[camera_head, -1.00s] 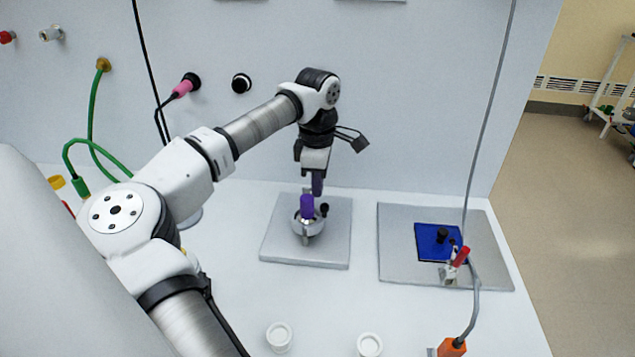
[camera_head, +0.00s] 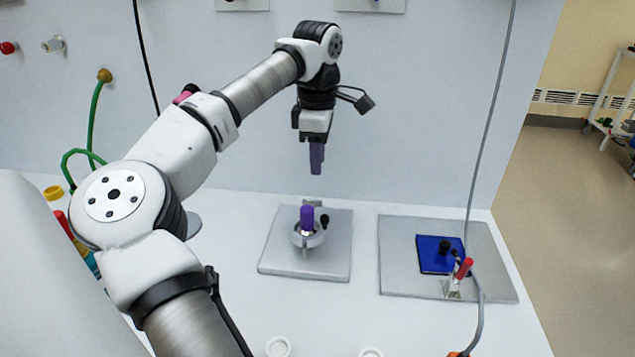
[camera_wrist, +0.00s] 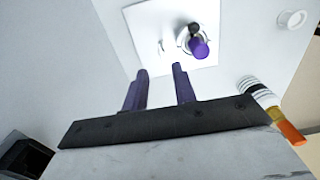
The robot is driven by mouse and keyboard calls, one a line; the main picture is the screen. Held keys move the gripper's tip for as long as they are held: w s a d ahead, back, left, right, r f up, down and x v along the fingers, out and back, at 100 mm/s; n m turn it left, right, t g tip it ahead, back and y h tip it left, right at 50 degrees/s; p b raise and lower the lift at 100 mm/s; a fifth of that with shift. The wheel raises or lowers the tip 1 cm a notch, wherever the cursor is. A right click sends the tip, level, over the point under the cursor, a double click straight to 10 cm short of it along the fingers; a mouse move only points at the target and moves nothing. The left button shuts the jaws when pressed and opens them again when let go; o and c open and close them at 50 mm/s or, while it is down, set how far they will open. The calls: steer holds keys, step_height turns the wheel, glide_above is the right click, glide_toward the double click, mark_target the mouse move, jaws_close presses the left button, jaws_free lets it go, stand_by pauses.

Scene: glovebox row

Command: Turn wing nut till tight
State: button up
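A small fixture stands on a grey square plate (camera_head: 275,262) in the middle of the bench. It has a round metal part (camera_head: 303,239), an upright purple knob (camera_head: 307,217) and a small black knob (camera_head: 324,221). The purple knob also shows in the wrist view (camera_wrist: 199,47). I cannot make out clearly which part is the wing nut. My gripper (camera_head: 316,170) hangs above and behind the fixture, pointing down and clear of it. In the wrist view its two purple fingers (camera_wrist: 160,80) are apart, with nothing between them.
To the right, a larger grey plate (camera_head: 395,260) carries a blue block (camera_head: 432,262) and a red-handled clamp (camera_head: 464,268). Two white cups (camera_head: 278,347) (camera_head: 371,352) stand at the front. A grey cable (camera_head: 487,140) hangs at the right. The wall rises close behind.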

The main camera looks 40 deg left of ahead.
steer(key=shift+r, duration=2.25)
steer(key=shift+f, duration=0.1)
